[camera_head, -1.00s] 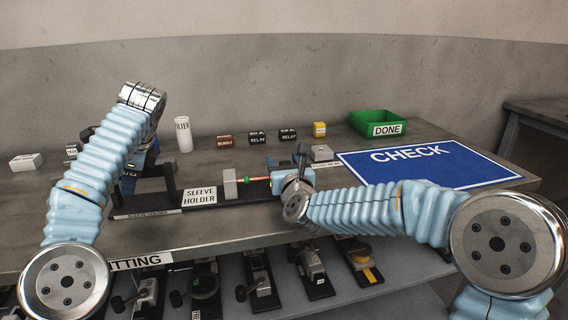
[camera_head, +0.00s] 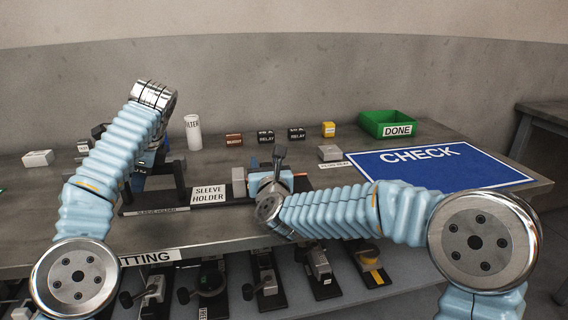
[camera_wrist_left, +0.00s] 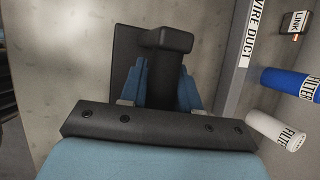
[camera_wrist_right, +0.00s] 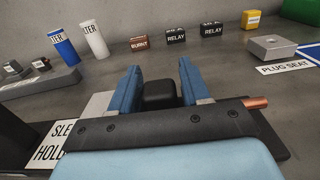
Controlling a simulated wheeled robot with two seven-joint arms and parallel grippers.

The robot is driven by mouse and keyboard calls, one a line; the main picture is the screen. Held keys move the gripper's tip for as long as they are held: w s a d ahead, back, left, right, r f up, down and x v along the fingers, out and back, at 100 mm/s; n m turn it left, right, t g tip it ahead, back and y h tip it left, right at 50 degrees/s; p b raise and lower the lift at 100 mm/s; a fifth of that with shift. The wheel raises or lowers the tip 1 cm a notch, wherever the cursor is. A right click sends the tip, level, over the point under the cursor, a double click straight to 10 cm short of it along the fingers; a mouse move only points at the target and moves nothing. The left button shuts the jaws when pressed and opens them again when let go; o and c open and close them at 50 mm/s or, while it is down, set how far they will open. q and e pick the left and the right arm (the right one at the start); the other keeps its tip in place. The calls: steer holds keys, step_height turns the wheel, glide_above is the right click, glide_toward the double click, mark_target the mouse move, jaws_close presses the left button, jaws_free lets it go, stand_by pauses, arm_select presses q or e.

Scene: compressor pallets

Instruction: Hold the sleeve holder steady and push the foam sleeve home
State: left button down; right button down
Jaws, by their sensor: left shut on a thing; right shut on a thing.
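The sleeve holder (camera_head: 220,203) is a dark base with a white label on the bench. A grey block (camera_head: 239,182) stands on it. A copper tube end (camera_head: 300,174) shows right of my right gripper (camera_head: 275,172), and also in the right wrist view (camera_wrist_right: 256,103). My right gripper is shut on a black piece (camera_wrist_right: 158,92) close to the grey block. Whether this piece is the foam sleeve, I cannot tell; most of the tube is hidden. My left gripper (camera_wrist_left: 160,88) is shut on a black upright handle (camera_wrist_left: 166,40) at the holder's left end.
Behind the holder stand a white filter (camera_head: 193,132), a brown box (camera_head: 234,140), two black relays (camera_head: 266,137) and a yellow box (camera_head: 328,129). A green DONE bin (camera_head: 388,124) and the blue CHECK mat (camera_head: 430,164) lie right. Fixtures fill the shelf below.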

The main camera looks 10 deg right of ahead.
steer(key=shift+a, duration=0.5)
steer(key=c, duration=0.8)
jaws_free()
steer(key=shift+s, duration=0.1)
steer(key=shift+s, duration=0.3)
steer(key=s, duration=1.1)
steer(key=shift+s+a, duration=0.15)
steer(key=shift+s, duration=0.05)
